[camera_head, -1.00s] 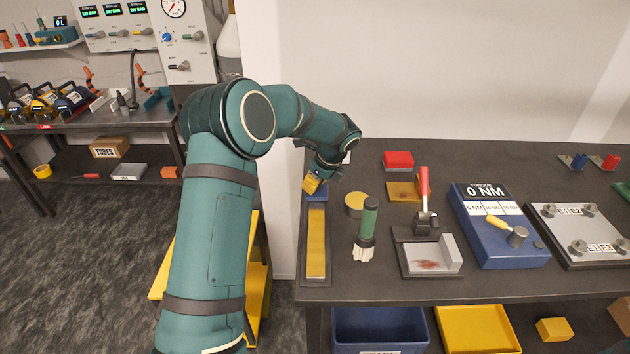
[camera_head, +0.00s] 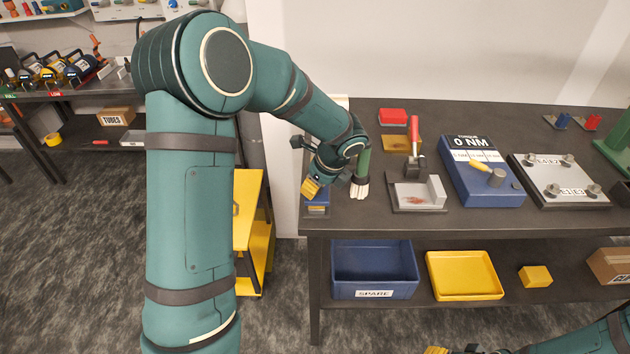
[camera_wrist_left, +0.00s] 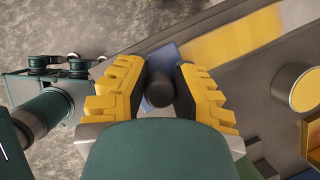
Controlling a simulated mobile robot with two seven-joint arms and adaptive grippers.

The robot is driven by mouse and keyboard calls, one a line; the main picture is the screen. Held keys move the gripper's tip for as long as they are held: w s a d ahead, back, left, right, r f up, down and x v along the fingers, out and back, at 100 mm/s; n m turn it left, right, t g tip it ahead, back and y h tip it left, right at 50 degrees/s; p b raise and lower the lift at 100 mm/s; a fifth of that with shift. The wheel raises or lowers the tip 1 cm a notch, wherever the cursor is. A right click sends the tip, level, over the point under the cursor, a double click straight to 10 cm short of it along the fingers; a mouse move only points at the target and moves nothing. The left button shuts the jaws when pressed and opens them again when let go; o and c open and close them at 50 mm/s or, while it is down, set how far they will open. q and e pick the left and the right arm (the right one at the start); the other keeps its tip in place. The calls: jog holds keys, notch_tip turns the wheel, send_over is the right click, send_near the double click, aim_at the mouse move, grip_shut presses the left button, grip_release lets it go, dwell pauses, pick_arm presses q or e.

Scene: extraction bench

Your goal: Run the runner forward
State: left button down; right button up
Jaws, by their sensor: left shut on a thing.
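The runner (camera_head: 318,197) is a blue block with a dark upright knob (camera_wrist_left: 160,90). It sits at the near end of its dark track, close to the bench's front edge. My left gripper (camera_head: 311,188) is shut on the knob, its yellow fingers on either side of it in the left wrist view (camera_wrist_left: 158,88). The track's yellow strip (camera_wrist_left: 235,40) shows beyond the runner in the wrist view; my arm hides most of it in the head view. My right gripper (camera_head: 455,350) is partly in view at the bottom edge, and its fingers are cut off.
A yellow-topped round tin (camera_wrist_left: 307,90) is beside the track. Bins sit on the shelf below.

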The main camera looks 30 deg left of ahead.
pick_arm(q)
jog(key=shift+s+d+f, duration=0.1)
jog(key=shift+s+f, duration=0.15)
jog(key=c, duration=0.7)
grip_release()
jog(key=shift+c, duration=0.2)
jog(key=shift+r, duration=0.1)
jog(key=shift+w+r, duration=0.1)
jog(key=shift+d+r, duration=0.15)
jog(key=shift+r, duration=0.15)
jog(key=v, duration=1.1)
